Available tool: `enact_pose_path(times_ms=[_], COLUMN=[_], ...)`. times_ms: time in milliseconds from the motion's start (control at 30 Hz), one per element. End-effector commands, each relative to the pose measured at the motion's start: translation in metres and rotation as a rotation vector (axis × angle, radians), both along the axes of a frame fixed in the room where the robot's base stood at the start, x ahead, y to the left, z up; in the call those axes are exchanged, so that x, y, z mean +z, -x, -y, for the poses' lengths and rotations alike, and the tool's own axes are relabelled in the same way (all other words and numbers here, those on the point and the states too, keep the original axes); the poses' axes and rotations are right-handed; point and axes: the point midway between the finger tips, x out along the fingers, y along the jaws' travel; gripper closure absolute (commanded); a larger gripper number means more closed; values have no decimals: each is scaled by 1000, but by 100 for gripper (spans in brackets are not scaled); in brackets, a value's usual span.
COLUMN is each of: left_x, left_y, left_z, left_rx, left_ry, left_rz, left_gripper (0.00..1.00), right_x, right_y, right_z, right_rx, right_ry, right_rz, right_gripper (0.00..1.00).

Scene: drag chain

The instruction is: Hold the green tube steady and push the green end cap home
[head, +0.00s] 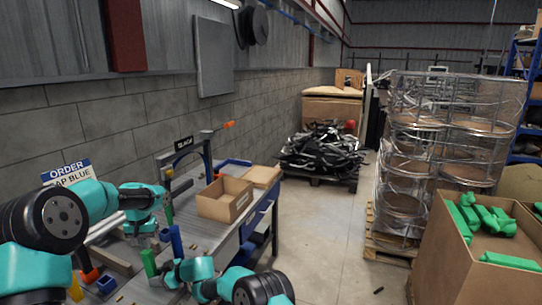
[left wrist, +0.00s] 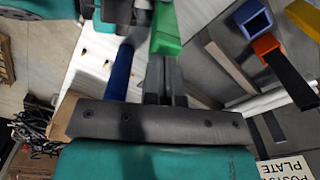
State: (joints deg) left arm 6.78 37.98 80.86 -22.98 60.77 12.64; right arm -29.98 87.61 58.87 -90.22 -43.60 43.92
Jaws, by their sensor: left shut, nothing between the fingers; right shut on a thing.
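The green tube (head: 149,262) stands near the front of the bench in the head view. My right gripper (head: 161,272) is shut on it from the right. My left gripper (head: 143,240) is just above the green tube, shut and empty, pointing down. In the left wrist view my left gripper's dark fingers (left wrist: 160,80) are together, close to the end of the green piece (left wrist: 166,32). I cannot tell the green end cap apart from the tube, or whether the fingers touch it.
A blue tube (head: 176,241) stands beside the green one. A small blue square piece (head: 107,284), an orange piece (head: 91,274) and a yellow piece (head: 75,290) are at the left. An open cardboard box (head: 224,206) stands farther back. An order sign (head: 66,172) mentions blue.

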Motion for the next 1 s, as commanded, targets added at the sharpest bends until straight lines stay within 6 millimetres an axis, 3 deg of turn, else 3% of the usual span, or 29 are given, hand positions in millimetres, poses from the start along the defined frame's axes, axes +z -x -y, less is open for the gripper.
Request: enact_pose_path(times_ms=[633, 967, 1000], left_x=[50, 56, 56], left_y=[0, 0, 0], left_z=[0, 0, 0], left_rx=[0, 0, 0], left_ry=[0, 0, 0], left_rz=[2, 0, 0], left_gripper=[100, 100, 100], right_x=[0, 0, 0], right_y=[0, 0, 0], right_z=[0, 0, 0], right_rx=[0, 0, 0], right_ry=[0, 0, 0], right_rz=[0, 0, 0], right_gripper=[81, 81, 67])
